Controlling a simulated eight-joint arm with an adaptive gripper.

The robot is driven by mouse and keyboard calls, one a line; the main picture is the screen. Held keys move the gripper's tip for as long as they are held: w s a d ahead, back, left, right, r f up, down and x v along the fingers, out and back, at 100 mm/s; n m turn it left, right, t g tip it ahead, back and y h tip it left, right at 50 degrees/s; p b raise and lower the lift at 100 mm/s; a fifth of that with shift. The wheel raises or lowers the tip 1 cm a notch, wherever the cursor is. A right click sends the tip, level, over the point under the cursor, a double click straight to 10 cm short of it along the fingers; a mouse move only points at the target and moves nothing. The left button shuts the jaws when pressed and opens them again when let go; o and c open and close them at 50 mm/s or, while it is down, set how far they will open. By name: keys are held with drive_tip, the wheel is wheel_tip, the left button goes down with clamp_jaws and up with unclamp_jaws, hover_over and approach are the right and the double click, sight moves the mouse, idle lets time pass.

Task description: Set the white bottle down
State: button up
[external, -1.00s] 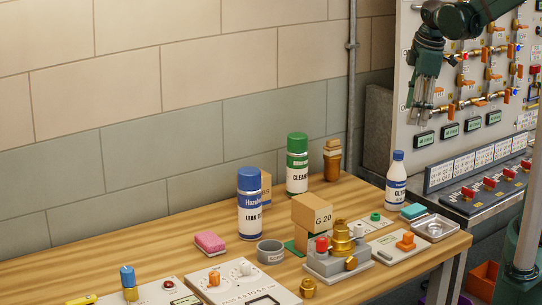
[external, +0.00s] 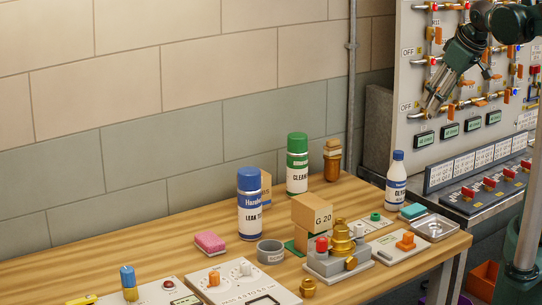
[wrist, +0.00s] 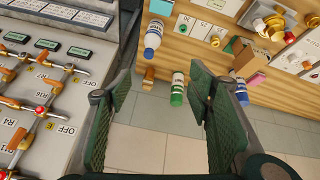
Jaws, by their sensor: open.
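The white bottle (external: 396,181) with a blue label stands upright on the wooden table (external: 190,262), near its right end. It also shows in the wrist view (wrist: 153,38), on the table and apart from my fingers. My gripper (external: 428,112) is open and empty, raised in front of the valve panel, above and to the right of the bottle.
A metal tray (external: 452,232) and a teal sponge (external: 414,211) lie close to the bottle. A green-capped can (external: 297,165), a blue-capped can (external: 250,205) and a brown bottle (external: 332,160) stand further left. The valve panel (external: 415,60) rises behind my gripper.

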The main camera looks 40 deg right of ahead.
drive_tip(key=shift+s+a+r+m+t, duration=0.15)
drive_tip(key=shift+s+m+t, duration=0.15)
drive_tip(key=shift+s+m, duration=0.45)
drive_tip(key=shift+s+a+r+m+t, duration=0.15)
drive_tip(key=shift+s+m+t, duration=0.15)
drive_tip(key=shift+s+m, duration=0.45)
drive_tip(key=shift+d, duration=0.1)
wheel_tip(320, 180, down, 13)
drive_tip(key=b, duration=1.3)
drive_tip(key=shift+f, duration=0.15)
